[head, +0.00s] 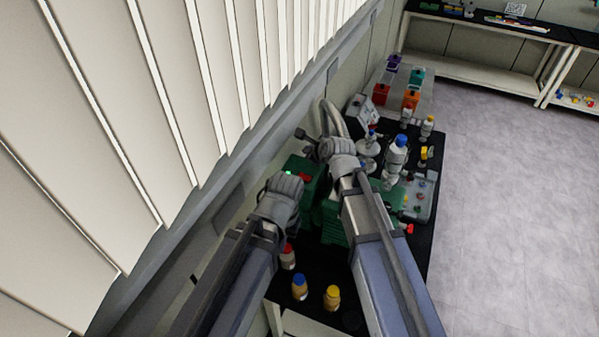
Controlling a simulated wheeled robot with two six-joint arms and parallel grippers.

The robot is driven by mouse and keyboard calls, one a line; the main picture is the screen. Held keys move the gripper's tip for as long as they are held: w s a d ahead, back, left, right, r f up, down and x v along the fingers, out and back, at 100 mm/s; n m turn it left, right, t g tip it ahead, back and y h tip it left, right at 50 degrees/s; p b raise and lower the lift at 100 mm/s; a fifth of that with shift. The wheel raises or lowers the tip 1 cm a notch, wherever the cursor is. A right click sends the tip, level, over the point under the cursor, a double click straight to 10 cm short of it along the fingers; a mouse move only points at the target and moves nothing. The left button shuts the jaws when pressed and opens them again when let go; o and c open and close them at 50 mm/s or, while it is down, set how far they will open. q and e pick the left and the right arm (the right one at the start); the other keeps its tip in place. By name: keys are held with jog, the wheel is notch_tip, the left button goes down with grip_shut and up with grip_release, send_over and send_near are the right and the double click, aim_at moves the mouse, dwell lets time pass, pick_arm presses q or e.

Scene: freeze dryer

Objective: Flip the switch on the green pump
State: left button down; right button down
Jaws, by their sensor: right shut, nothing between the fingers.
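The green pump (330,222) stands on the black table, partly covered by my two arms. A small red part shows on its upper left, close to my left arm's end; I cannot tell whether it is the switch. My right gripper (303,135) is shut and empty, past the pump's far side and pointing left toward the wall. It looks apart from the pump. My left arm's end (284,188) is at the pump's left side, and its fingers cannot be made out.
Bottles with red, blue and yellow caps (332,297) stand at the table's near edge. A blue-capped bottle (396,152) and a grey device with knobs (420,197) stand right of my right arm. Coloured boxes (411,98) are farther back. Blinds and a wall close off the left; floor (500,210) is clear at right.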

aim_at(304, 178)
jog(key=f+b, duration=0.5)
jog(key=f, duration=0.1)
jog(key=a+f+b, duration=0.1)
jog(key=f+b, duration=0.2)
jog(key=shift+w+b, duration=0.3)
jog(key=shift+b, duration=0.05)
dwell(1.9)
jog(key=shift+a+f+b, duration=0.1)
jog(key=shift+f+b, duration=0.25)
jog(key=shift+b, duration=0.1)
jog(key=shift+f+b, duration=0.3)
jog(key=shift+f, duration=0.05)
dwell(0.4)
jog(key=shift+r, duration=0.1)
jog(key=shift+r+p, duration=0.7)
jog(key=shift+p, duration=0.05)
